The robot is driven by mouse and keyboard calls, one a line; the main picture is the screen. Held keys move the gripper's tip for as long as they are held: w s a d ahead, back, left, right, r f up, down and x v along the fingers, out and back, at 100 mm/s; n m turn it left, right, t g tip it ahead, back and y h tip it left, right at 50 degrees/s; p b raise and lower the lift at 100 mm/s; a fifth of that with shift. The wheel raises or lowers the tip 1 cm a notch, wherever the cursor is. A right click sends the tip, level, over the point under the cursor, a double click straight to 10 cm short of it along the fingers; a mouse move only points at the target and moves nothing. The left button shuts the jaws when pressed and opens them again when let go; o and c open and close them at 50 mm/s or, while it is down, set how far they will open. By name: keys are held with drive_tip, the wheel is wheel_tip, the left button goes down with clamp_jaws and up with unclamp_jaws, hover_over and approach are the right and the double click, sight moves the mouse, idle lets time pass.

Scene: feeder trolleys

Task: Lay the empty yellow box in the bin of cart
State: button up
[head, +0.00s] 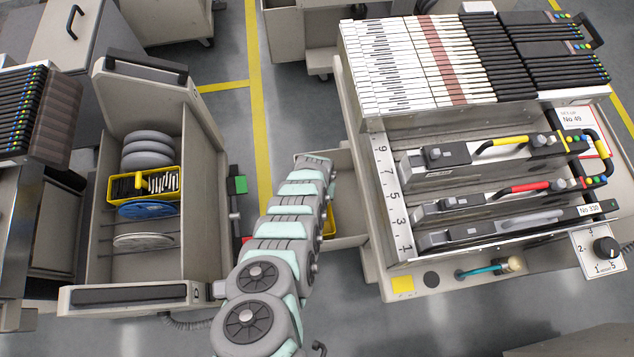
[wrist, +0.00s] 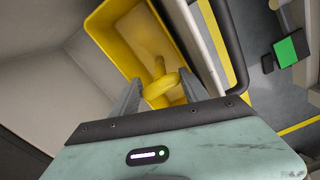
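The yellow box (wrist: 133,32) looks empty and has a yellow loop-like handle (wrist: 160,86) near its near end. In the head view, only a strip of the box (head: 329,222) shows beside my arm. It is at the grey bin (head: 350,212) on the left side of the right-hand cart (head: 400,270). My gripper (wrist: 160,88) has one finger on each side of the handle. Whether the fingers press on it or stand just clear cannot be told. In the head view, my arm hides the gripper and most of the box. How the box rests is hidden.
Another bin (head: 207,140) on the left holds several grey reels, a blue reel (head: 148,209) and a filled yellow box (head: 115,190). The right cart carries rows of feeders (head: 480,60). Floor with yellow lines (head: 256,100) lies between the carts.

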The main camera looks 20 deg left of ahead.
drive_tip(key=o, duration=0.5)
drive_tip(key=shift+r, duration=0.1)
wheel_tip(320, 180, up, 9)
drive_tip(key=p, duration=0.7)
drive_tip(key=shift+r, duration=0.2)
drive_tip(key=shift+r+p, duration=0.35)
drive_tip(key=shift+r, duration=0.25)
